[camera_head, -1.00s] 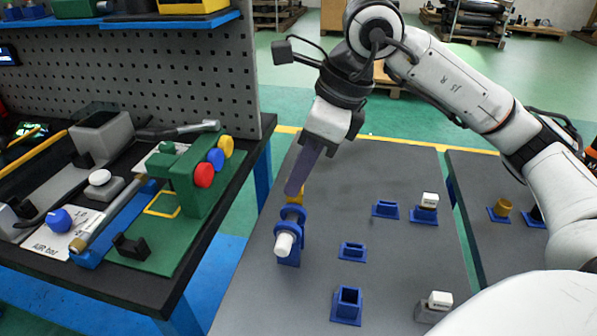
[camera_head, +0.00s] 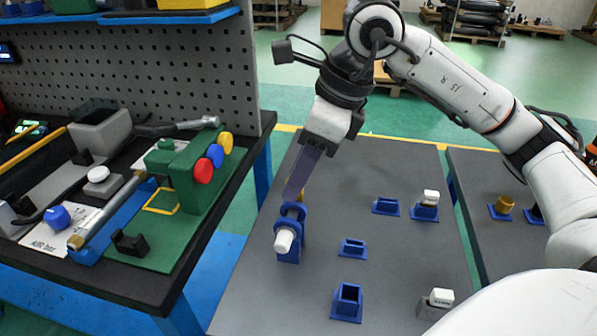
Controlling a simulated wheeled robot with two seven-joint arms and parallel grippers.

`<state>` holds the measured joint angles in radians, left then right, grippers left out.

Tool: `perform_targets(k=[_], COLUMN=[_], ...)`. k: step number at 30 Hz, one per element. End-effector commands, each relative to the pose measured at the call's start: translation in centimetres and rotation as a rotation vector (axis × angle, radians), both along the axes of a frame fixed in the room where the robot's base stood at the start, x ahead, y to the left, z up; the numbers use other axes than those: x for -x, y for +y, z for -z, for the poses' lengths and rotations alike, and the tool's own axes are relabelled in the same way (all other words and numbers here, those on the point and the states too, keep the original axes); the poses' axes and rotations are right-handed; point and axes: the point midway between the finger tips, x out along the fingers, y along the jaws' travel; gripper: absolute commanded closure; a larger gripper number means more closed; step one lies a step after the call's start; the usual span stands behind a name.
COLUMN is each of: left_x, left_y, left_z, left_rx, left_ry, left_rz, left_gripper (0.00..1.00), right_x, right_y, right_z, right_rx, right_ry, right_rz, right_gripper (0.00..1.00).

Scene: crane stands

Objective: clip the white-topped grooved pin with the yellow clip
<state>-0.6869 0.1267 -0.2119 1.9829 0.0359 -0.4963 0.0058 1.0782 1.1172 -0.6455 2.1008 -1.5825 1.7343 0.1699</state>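A blue stand (camera_head: 289,254) with two ring-like parts stands at the left of the grey table. A white-ended pin (camera_head: 283,241) sticks out of it toward me; its grooves are too small to tell. Other white tops show on a blue base (camera_head: 431,197) and at the front right (camera_head: 441,297). My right gripper (camera_head: 293,192) points down, its fingertips just behind the stand's far ring. A sliver of the yellow clip (camera_head: 301,196) shows beside the fingertips, mostly hidden. I cannot tell if the fingers grip it. My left gripper is out of view.
Empty blue sockets stand on the grey table (camera_head: 385,270), such as the square one (camera_head: 347,302). A second grey table (camera_head: 490,250) holds a brown-yellow piece (camera_head: 504,205). A black workbench (camera_head: 150,292) with tools and a green fixture (camera_head: 195,180) lies left.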

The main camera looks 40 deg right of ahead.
Motion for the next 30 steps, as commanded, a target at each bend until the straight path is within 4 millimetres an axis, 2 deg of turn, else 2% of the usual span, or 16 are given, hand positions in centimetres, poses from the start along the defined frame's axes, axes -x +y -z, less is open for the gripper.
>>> perform_targets(k=[18,30], left_x=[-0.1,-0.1], left_y=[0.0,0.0], left_z=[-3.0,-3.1], left_rx=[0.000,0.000], left_ry=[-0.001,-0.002], left_rz=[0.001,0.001], left_gripper=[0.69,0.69], right_x=[1.2,1.3], right_y=[-1.1,-1.1], right_z=[-4.5,-4.7], right_rx=[0.000,0.000], right_ry=[-0.001,-0.001], right_rz=[0.000,0.000], right_gripper=[0.67,0.67])
